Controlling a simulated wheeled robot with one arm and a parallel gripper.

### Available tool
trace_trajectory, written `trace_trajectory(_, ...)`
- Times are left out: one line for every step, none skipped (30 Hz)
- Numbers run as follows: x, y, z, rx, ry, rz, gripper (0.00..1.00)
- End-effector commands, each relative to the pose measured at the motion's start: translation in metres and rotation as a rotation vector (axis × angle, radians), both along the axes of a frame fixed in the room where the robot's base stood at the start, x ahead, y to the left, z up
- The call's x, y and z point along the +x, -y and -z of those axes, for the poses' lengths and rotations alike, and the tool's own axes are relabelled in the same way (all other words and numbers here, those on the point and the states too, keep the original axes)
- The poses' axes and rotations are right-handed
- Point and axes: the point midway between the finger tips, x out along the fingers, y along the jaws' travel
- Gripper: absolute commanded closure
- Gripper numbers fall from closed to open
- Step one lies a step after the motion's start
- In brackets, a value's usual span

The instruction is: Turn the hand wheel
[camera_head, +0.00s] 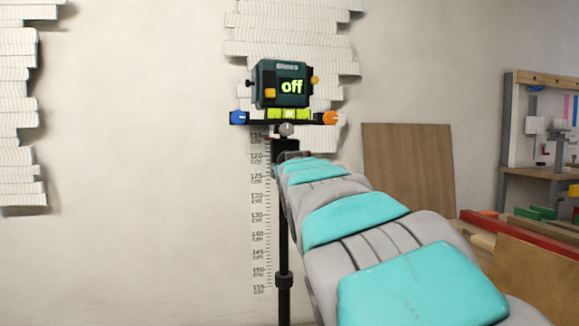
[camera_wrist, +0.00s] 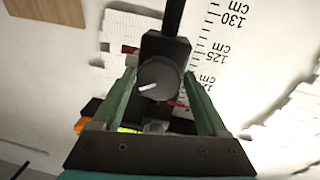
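The hand wheel is a round dark grey knob (camera_wrist: 160,78) with a white mark, on a black block of the stand (camera_wrist: 165,46). In the wrist view it sits between the tips of my gripper's two green fingers (camera_wrist: 160,74). The fingers are spread, with a narrow gap visible on each side of the knob; I cannot tell whether they touch it. In the head view my outstretched arm hides the knob, and my gripper (camera_head: 292,156) is small at the black pole (camera_head: 284,250).
On the pole stands a dark green device (camera_head: 281,85) reading "off", above a bar with a blue knob (camera_head: 238,118) and an orange knob (camera_head: 330,118). A height scale marks the wall behind. A brown board (camera_head: 408,165) and workbench (camera_head: 545,172) are at right.

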Motion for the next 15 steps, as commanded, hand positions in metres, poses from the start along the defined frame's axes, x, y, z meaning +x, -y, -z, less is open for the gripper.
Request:
trace_trajectory(-0.0002,0.0000,-0.0006,0.000,0.001,0.000,0.17)
trace_trajectory(-0.0002,0.0000,-0.0006,0.000,0.001,0.000,0.13)
trace_trajectory(-0.0003,0.0000,-0.0009,0.000,0.002,0.000,0.09)
trace_trajectory(-0.0003,0.0000,-0.0010,0.000,0.002,0.000,0.06)
trace_trajectory(-0.0003,0.0000,-0.0010,0.000,0.002,0.000,0.02)
trace_trajectory(-0.0004,0.0000,-0.0013,0.000,0.002,0.000,0.01)
trace_trajectory(-0.0004,0.0000,-0.0013,0.001,0.003,0.000,0.01)
trace_trajectory(-0.0004,0.0000,-0.0013,0.001,0.003,0.000,0.01)
trace_trajectory(-0.0004,0.0000,-0.0016,0.001,0.003,0.000,0.01)
trace_trajectory(-0.0004,0.0000,-0.0016,0.001,0.003,0.000,0.01)
trace_trajectory(-0.0004,0.0000,-0.0017,0.001,0.003,0.000,0.01)
trace_trajectory(-0.0005,0.0000,-0.0017,0.001,0.003,0.000,0.01)
trace_trajectory(-0.0007,0.0000,-0.0017,0.001,0.003,0.000,0.01)
trace_trajectory(-0.0011,0.0000,-0.0018,0.001,0.003,0.000,0.01)
trace_trajectory(-0.0019,0.0002,-0.0020,0.001,0.004,0.000,0.01)
